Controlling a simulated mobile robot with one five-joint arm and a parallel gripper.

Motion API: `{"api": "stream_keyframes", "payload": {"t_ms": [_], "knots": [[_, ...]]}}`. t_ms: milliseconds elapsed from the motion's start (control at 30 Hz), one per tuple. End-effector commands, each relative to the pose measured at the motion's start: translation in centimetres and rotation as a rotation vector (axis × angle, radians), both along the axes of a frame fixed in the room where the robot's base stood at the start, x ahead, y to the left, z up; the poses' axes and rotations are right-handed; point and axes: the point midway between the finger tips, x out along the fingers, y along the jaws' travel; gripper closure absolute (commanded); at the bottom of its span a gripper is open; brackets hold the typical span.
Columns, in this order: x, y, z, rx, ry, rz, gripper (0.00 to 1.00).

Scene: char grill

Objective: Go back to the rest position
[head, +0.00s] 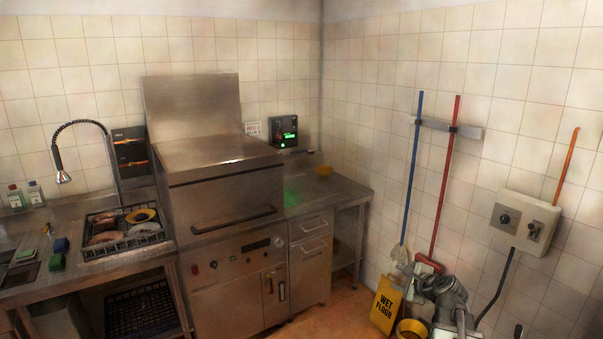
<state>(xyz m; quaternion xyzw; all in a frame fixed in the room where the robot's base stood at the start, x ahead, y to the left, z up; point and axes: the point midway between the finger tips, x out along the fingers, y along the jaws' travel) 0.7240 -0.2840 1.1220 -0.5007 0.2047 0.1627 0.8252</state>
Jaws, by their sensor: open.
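My grey arm shows at the lower right of the head view, folded up in front of the tiled wall. My gripper (427,285) is at its upper left end, small and partly merged with the arm links. It is open, and I see nothing held in it. It appears in front of the floor corner where the brooms stand, to the right of the yellow wet floor sign (386,305). It is well apart from the steel grill (222,200) and the counters.
A yellow bucket (411,329) shows just below my arm. A blue-handled broom (412,170) and a red-handled one (445,180) hang on the wall. A sink counter (30,290) with a black rack (150,240) stands left. Some orange floor (325,320) is clear.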

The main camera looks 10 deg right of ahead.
Motion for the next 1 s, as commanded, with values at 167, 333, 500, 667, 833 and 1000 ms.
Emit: {"api": "stream_keyframes", "payload": {"t_ms": [167,333,500,667,833,1000], "knots": [[1.6,15.6,-4.1,-0.194,0.119,0.365,0.55],[-0.9,27.2,-8.0,-0.433,0.230,0.730,0.55],[-6.6,34.1,-12.0,-0.746,0.365,1.158,0.55],[-12.6,30.1,-13.8,-0.996,0.559,1.533,0.55],[-15.1,28.5,-14.0,-1.064,0.603,1.763,0.55],[-15.1,28.5,-14.0,-1.077,0.587,1.794,0.55]]}}
